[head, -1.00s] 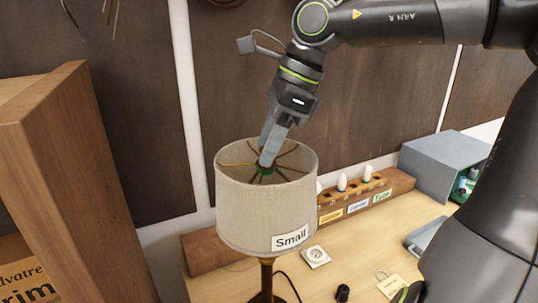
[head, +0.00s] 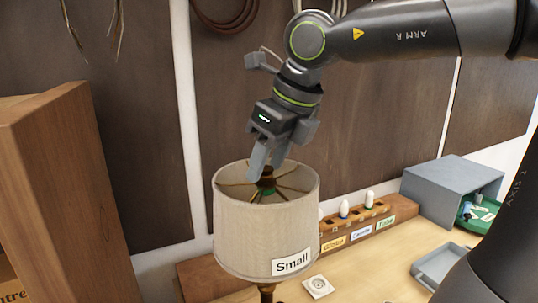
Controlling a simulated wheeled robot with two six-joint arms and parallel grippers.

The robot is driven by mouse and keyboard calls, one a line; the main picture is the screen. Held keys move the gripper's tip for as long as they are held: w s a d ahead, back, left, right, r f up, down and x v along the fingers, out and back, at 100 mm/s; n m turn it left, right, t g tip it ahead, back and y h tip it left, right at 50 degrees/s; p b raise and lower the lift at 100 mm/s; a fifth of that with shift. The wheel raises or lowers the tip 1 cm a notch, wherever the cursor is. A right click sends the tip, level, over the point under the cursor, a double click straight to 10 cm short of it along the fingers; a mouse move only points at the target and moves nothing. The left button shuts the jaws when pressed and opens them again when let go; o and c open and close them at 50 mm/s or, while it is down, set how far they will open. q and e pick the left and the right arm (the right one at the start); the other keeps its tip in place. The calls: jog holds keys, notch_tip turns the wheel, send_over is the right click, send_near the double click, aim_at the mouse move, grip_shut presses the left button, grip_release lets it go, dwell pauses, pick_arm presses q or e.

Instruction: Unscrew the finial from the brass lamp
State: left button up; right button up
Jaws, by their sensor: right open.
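The lamp's cream shade (head: 245,232) bears a "Small" label and stands upright at the middle of the head view. A short piece of its brass stem (head: 267,290) shows below. Inside the open top, thin spokes meet at a hub with a small dark brass finial (head: 267,174) and a bit of green under it. My right gripper (head: 266,166) points down over the shade's opening, its two fingers apart. The fingertips are close to the finial's top; I cannot tell whether they touch it. My left gripper is out of view.
A wooden rack (head: 370,222) with several bulbs and coloured labels stands behind the lamp. A grey bin (head: 425,196) and a grey tray (head: 440,268) are at right. A white socket plate (head: 318,287) lies by the lamp. A tall wooden cabinet (head: 65,180) borders the left.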

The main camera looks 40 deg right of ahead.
grip_shut()
jog(key=shift+a+r+n+p, duration=0.15)
jog(key=shift+n+p, duration=0.15)
jog(key=shift+p, duration=0.15)
jog(key=n+y+p, duration=0.1)
jog(key=n+p, duration=0.2)
jog(key=n+g+y+p, duration=0.1)
jog(key=n+p, duration=0.2)
jog(key=p, duration=0.1)
jog(key=shift+w+d+r, duration=0.1)
jog(key=shift+d+r, duration=0.05)
jog(key=shift+d, duration=0.05)
jog(key=shift+n+g+p, duration=0.3)
jog(key=shift+n+p, duration=0.1)
jog(key=shift+p, duration=0.15)
jog(key=shift+f+y, duration=0.2)
jog(key=shift+y, duration=0.2)
jog(key=shift+f+n, duration=0.15)
jog(key=shift+n, duration=0.15)
